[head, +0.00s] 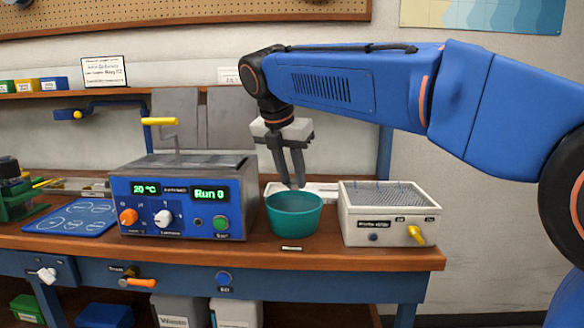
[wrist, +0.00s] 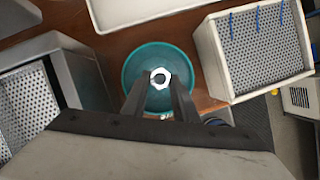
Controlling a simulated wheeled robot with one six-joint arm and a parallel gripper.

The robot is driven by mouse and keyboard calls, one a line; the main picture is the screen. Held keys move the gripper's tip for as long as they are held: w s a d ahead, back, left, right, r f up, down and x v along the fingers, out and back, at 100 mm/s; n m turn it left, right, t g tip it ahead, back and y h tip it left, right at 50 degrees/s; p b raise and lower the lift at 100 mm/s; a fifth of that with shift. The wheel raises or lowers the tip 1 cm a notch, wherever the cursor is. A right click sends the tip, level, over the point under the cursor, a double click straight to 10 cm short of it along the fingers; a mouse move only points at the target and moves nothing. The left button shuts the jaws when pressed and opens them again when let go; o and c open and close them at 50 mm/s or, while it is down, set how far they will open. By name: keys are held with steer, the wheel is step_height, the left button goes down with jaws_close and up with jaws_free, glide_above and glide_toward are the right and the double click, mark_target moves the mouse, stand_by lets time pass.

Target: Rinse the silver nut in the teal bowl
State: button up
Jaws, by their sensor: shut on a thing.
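The teal bowl (head: 294,218) stands on the bench between the blue machine and the white box, and its rim shows in the wrist view (wrist: 131,72). My gripper (head: 295,185) points down over the bowl, its fingertips at about rim height in the head view. In the wrist view the silver nut (wrist: 160,78) shows at the fingertips (wrist: 160,88), in front of the bowl's inside. The gripper is shut on the nut. The nut cannot be made out in the head view, and whether it touches the bowl or any liquid cannot be told.
The blue machine (head: 184,200) with green displays stands close left of the bowl. A white box (head: 389,214) with a perforated top and a yellow tap stands close right. A white tray (head: 325,190) lies behind the bowl. The bench's front edge is just ahead of it.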

mark_target(292, 182)
steer(key=shift+f, duration=4.25)
stand_by(0.8)
steer(key=shift+r, duration=3.75)
steer(key=shift+r, duration=2)
